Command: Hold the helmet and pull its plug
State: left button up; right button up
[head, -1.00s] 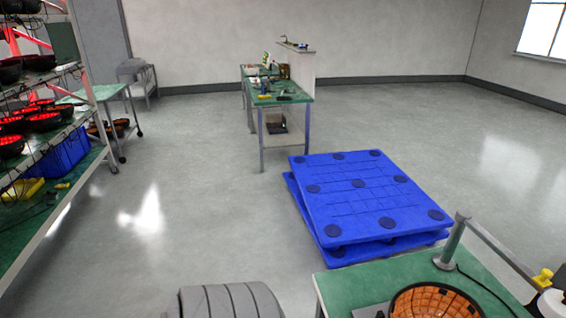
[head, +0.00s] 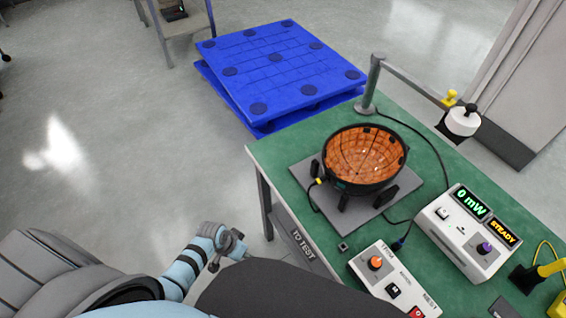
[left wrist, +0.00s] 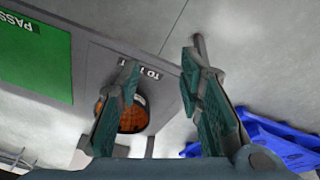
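The helmet (head: 362,160), an open black bowl lined with orange tiles, rests hollow side up on a grey plate (head: 308,172) on the green bench. A small yellow-marked connector (head: 319,181) sits at its left side with a dark cable. The cable runs over the bench towards a blue plug (head: 398,244) by the meter. My left gripper (head: 228,250) is low, left of the bench and away from the helmet. In the left wrist view its two fingers (left wrist: 163,75) are apart, with nothing gripped. An orange-lined bowl (left wrist: 134,114) shows beyond them. My right gripper is not in view.
A meter (head: 468,232) reads "0 mW" and "STEADY". A control box (head: 390,285) with an orange knob stands at the bench front. A post with an arm (head: 374,85) rises behind the helmet. A "TO TEST" label (head: 303,244) marks the bench's left side. Blue pallets (head: 285,65) lie beyond.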

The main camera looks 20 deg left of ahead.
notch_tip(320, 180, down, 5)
jog(key=b, duration=0.3)
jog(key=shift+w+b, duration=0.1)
jog(key=shift+b, duration=0.3)
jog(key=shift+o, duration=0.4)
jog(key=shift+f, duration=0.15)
pick_arm(q)
jog(key=w+d+r+m+h, duration=0.2)
jog(key=w+r+m, duration=0.2)
jog(key=r, duration=0.6)
jog(key=w+d+r+m+h, duration=0.3)
jog(key=w+r+m, duration=0.2)
jog(key=r, duration=0.6)
jog(key=w+d+r+m+h, duration=0.2)
jog(key=w+r+m, duration=0.3)
jog(key=w+r, duration=0.3)
notch_tip(320, 180, up, 3)
jog(key=shift+d+g+h, duration=0.2)
jog(key=shift+g+h, duration=0.2)
jog(key=shift+h, duration=0.3)
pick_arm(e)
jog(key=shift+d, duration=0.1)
